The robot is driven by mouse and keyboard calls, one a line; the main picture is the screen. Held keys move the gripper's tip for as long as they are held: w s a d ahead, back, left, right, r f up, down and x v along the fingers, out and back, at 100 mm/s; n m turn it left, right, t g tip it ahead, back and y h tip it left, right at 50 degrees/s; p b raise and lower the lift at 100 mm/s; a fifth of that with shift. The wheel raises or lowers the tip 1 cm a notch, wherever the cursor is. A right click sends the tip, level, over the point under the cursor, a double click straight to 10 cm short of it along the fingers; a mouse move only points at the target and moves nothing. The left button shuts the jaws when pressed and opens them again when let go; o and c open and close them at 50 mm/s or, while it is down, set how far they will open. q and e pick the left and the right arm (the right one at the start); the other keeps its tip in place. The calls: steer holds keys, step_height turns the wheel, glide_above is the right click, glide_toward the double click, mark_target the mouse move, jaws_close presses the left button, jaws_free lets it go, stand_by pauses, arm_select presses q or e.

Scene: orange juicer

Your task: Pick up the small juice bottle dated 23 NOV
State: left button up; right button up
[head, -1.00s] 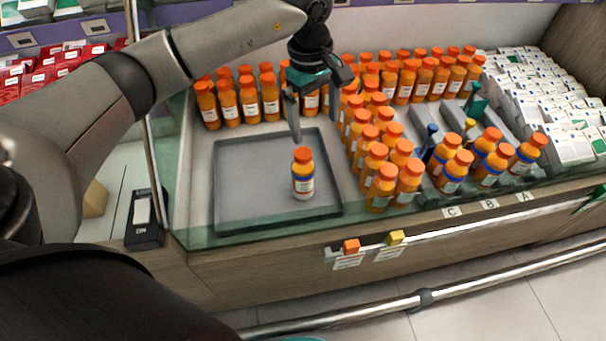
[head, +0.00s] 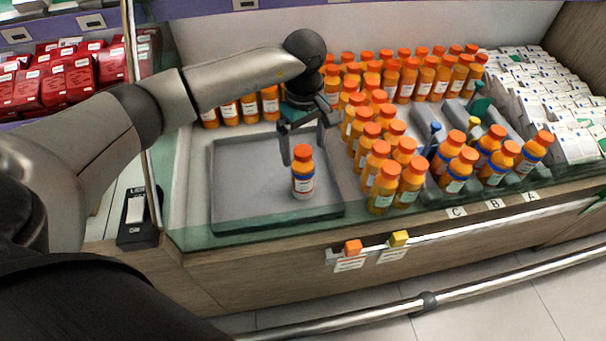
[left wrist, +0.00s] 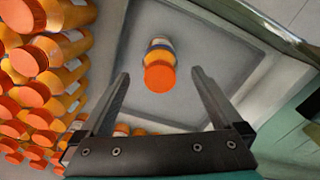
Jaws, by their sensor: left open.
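A single juice bottle (head: 303,183) with an orange cap, a blue band and a white label stands upright on the grey tray (head: 232,212). Its date is too small to read. The left wrist view shows the same bottle (left wrist: 159,76) from above, cap towards the camera. My left gripper (head: 304,149) is open and empty, just above and behind this bottle, fingers pointing down. In the left wrist view the cap lies between the two spread fingertips (left wrist: 160,72) in the picture; I cannot tell whether they touch it. My right gripper is not in view.
Dense rows of orange bottles (head: 383,187) stand right of the tray. More blue-banded bottles (head: 457,171) stand in grey lanes beyond. A low glass front edge (head: 280,232) runs before the tray. White boxes (head: 560,110) fill the far right. Bare tray lies left of the bottle.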

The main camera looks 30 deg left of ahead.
mark_target(303, 160)
arm_select(q)
steer(key=shift+w+a+f+b, duration=0.1)
steer(key=shift+f+b, duration=0.65)
steer(key=shift+f, duration=1.8)
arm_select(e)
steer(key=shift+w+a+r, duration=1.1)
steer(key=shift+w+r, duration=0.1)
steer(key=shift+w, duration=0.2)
arm_select(q)
steer(key=shift+c, duration=0.2)
jaws_close()
